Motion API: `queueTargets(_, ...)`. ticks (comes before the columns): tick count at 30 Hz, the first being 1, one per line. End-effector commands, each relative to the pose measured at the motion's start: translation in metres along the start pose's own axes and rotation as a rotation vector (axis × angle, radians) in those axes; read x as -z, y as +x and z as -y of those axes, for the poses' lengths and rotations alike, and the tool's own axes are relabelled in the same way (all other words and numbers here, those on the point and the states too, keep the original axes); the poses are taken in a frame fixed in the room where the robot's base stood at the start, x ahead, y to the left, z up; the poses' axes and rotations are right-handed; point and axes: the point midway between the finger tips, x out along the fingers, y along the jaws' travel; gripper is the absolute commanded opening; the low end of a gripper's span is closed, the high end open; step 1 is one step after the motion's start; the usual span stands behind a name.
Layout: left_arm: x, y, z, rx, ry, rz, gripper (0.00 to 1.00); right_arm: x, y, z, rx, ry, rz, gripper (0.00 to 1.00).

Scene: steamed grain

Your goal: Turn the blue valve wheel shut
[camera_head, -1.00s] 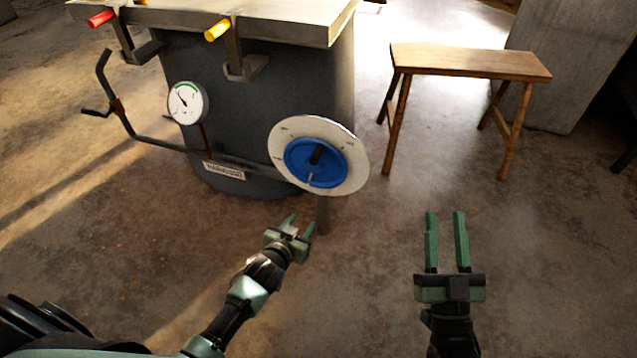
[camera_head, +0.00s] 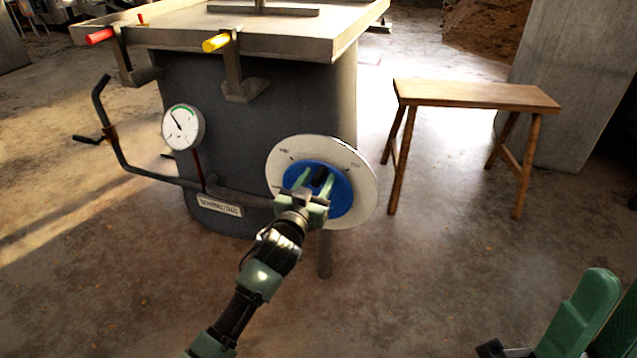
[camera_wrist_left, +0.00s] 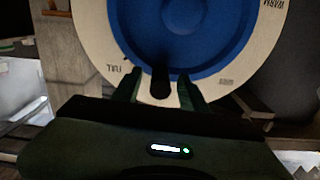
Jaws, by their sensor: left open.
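The blue valve wheel (camera_head: 340,203) sits in front of a round white dial plate (camera_head: 362,176) on the grey vat. A black grip (camera_head: 320,176) stands out from the wheel. My left gripper (camera_head: 316,181) is open at the wheel, with its fingers on either side of the black grip. In the left wrist view, the black grip (camera_wrist_left: 160,82) shows between the fingertips, near the lower edge of the wheel (camera_wrist_left: 205,48). Contact cannot be told. The plate reads FULL at left and WARM at upper right. My right gripper (camera_head: 600,312) is partly cut off at lower right.
A pressure gauge (camera_head: 183,127) and a bent pipe (camera_head: 135,165) stand left of the wheel. A wooden bench (camera_head: 475,95) stands at right. The floor between is clear.

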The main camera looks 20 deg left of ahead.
Motion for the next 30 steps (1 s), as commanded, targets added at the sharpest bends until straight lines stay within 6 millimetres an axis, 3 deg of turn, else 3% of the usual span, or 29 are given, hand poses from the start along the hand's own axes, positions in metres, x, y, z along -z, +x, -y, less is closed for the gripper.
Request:
queueTargets(11, 0.0002, 0.0098, 0.0003, 0.001, -0.001, 0.001, 0.43, -0.0011, -0.0033, 0.0001, 0.0, 0.0, 0.001, 0.36)
queueTargets(16, 0.0001, 0.0096, 0.0003, 0.001, 0.0, 0.001, 0.01, -0.0011, -0.0034, 0.0001, 0.0, 0.0, 0.001, 0.36)
queueTargets(17, 0.0, 0.0096, 0.0003, 0.001, 0.0, 0.001, 0.0, -0.0011, -0.0034, 0.0001, 0.0, 0.0, 0.002, 0.36)
queueTargets(30, -0.0003, 0.0094, 0.0001, 0.0, 0.0, 0.001, 0.0, -0.0013, -0.0035, 0.0, 0.0, 0.0, 0.002, 0.36)
